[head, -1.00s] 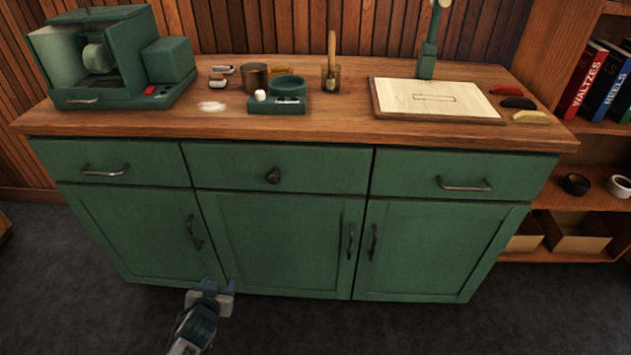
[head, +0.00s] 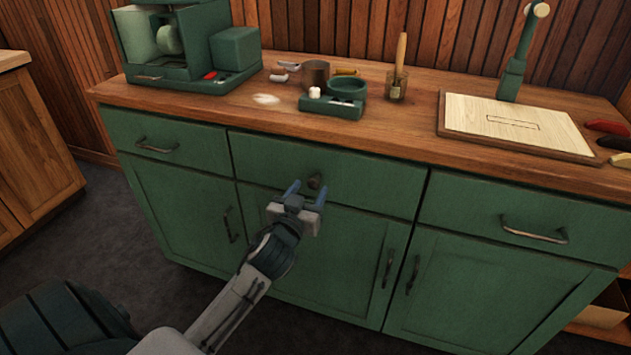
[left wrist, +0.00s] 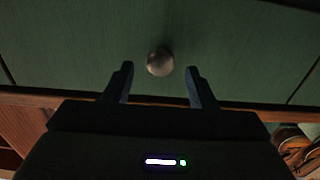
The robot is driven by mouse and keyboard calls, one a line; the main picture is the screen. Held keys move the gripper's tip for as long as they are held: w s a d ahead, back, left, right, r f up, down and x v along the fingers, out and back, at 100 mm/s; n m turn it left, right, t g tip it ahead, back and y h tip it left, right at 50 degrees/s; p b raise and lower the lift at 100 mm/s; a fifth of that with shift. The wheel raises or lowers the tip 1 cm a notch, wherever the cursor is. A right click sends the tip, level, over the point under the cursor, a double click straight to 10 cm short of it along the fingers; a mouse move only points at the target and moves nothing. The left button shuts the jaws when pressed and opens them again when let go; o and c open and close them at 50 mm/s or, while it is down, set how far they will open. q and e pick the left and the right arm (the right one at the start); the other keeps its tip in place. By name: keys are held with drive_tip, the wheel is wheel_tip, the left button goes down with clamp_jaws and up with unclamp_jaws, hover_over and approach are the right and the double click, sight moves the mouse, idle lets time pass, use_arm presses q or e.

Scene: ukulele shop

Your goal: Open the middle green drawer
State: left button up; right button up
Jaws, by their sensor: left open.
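The middle green drawer (head: 375,187) is shut, flush with the cabinet front, between two other drawers. Its round dark knob (head: 315,181) shows just beyond my left gripper (head: 306,190). In the left wrist view the knob (left wrist: 160,61) lies centred between the tips of my open left gripper (left wrist: 160,70), with a gap on each side. The fingers are not closed on it. I cannot tell whether the tips reach past the knob. My right gripper is not in view.
The left drawer (head: 157,142) and right drawer (head: 525,215) are shut, with bar handles. Cupboard doors are shut below. The wooden countertop (head: 410,130) carries a green machine (head: 235,55), a small green tray and a pale board (head: 515,125). Dark floor (head: 110,230) is free at left.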

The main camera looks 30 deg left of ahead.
sight(313, 184)
use_arm(q)
drive_tip(key=shift+x, duration=2.1)
clamp_jaws()
